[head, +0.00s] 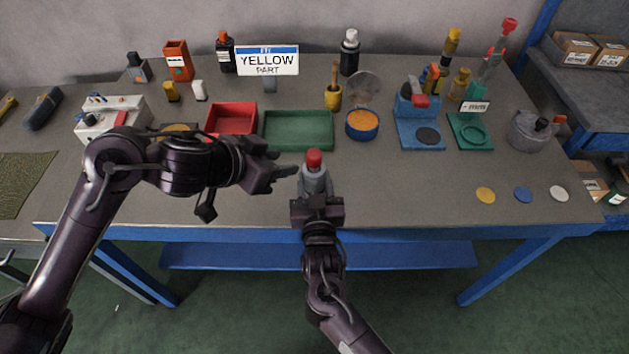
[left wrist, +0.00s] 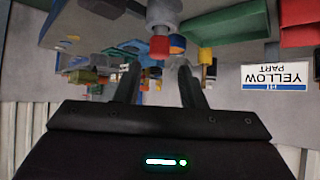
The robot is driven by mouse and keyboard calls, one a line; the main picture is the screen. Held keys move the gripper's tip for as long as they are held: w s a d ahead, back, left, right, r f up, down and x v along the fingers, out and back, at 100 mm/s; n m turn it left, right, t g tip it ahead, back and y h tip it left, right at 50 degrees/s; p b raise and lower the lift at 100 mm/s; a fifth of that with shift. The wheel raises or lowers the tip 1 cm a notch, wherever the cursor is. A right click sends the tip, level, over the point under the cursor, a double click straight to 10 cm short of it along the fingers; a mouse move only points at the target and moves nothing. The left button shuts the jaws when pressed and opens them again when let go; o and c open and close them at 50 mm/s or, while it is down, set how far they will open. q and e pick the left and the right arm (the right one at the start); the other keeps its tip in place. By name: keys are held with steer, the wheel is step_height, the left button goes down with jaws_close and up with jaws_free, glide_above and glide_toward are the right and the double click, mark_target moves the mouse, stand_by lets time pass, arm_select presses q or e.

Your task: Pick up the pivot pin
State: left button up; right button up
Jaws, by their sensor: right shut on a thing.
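No part is labelled as the pivot pin, so I cannot tell for certain which it is. My right gripper (head: 317,203) is shut on a grey piece with a red top (head: 314,161), which stands upright near the table's front. Its lower part is hidden by the gripper. My left gripper (head: 286,178) is just left of this piece, pointing towards it, with its fingers apart and nothing between them. In the left wrist view, which is upside down, the red top (left wrist: 160,47) shows beyond the parted fingers (left wrist: 157,88).
A sign reading YELLOW PART (head: 267,61) stands at the back. A red tray (head: 231,107), a green tray (head: 298,147), an orange-filled blue bowl (head: 362,133) and a blue fixture (head: 420,142) line the middle. Three discs, one yellow (head: 486,195), lie front right. The front-right centre is clear.

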mark_target(314, 153)
arm_select(q)
steer(key=o, duration=0.4)
steer(key=shift+d+r, duration=0.15)
steer(key=shift+d, duration=0.1)
steer(key=s+d+r+m+g, duration=0.1)
steer(key=d+r+m+g, duration=0.1)
steer(key=d+m, duration=0.6)
steer(key=s+d+r+m+g, duration=0.2)
steer(key=d+m, duration=0.2)
steer(key=m, duration=0.8)
steer(key=w+a+m+t+y, duration=0.1)
steer(key=w+a+m+y, duration=0.5)
steer(key=m, duration=0.3)
steer(key=shift+y, duration=0.3)
steer(key=x, duration=1)
steer(key=shift+a+f, duration=0.25)
steer(key=shift+f, duration=0.05)
